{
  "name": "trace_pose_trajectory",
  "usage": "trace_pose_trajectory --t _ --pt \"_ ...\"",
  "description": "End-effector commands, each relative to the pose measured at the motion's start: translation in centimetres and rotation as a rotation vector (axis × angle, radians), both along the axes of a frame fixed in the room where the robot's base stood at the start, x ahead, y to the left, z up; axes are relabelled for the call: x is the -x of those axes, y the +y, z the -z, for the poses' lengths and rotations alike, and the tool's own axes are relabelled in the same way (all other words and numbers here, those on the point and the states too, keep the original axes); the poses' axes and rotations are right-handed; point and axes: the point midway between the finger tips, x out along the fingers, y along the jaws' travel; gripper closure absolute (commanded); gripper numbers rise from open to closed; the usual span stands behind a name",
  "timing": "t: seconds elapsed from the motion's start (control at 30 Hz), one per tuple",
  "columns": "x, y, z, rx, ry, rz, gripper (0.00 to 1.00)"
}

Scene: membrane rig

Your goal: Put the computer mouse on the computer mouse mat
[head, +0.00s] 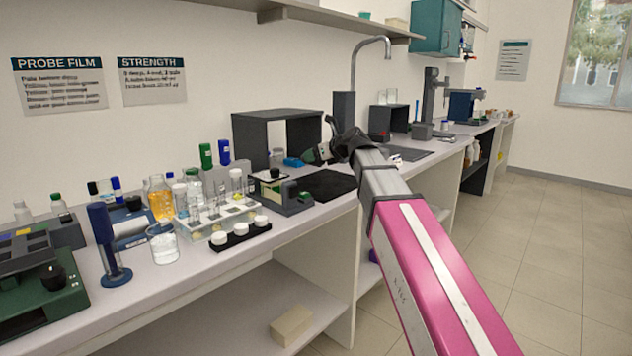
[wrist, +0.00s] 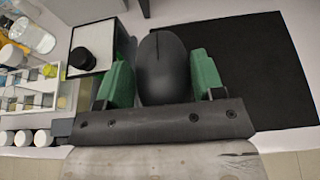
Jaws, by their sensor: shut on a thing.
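A dark grey computer mouse (wrist: 163,62) is between the green fingers of my gripper (wrist: 162,75) in the wrist view. The gripper is shut on it. The black mouse mat (wrist: 265,70) lies to the right in the wrist view, and the mouse overlaps its left edge in the picture. I cannot tell how high the mouse is above the counter. In the head view the mat (head: 328,184) lies flat on the counter, below and beside my gripper (head: 311,156). The mouse cannot be made out in the head view.
A device with a black knob (wrist: 82,58) stands close to the left finger. A dark open-fronted box (head: 262,118) stands behind the mat, with a small blue item (head: 293,162) near it. A rack of bottles (head: 218,218) and white-capped jars (head: 240,229) stand to the left.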

Motion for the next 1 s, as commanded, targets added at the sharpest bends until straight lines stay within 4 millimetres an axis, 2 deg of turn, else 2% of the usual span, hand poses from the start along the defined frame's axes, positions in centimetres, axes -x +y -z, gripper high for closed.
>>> trace_pose_trajectory --t 0.17,0.6,0.77,0.87,1.0 --pt "-1.9 -0.6 1.0 0.001 0.002 0.002 0.63" --pt "-9.8 -3.3 6.0 0.000 0.002 0.002 0.63" --pt "-10.9 -3.7 6.9 -0.001 -0.001 0.000 0.63" --pt "-11.1 -3.8 7.1 -0.001 -0.001 0.000 0.63" --pt "-11.0 -3.8 8.5 0.000 0.002 -0.001 0.63"
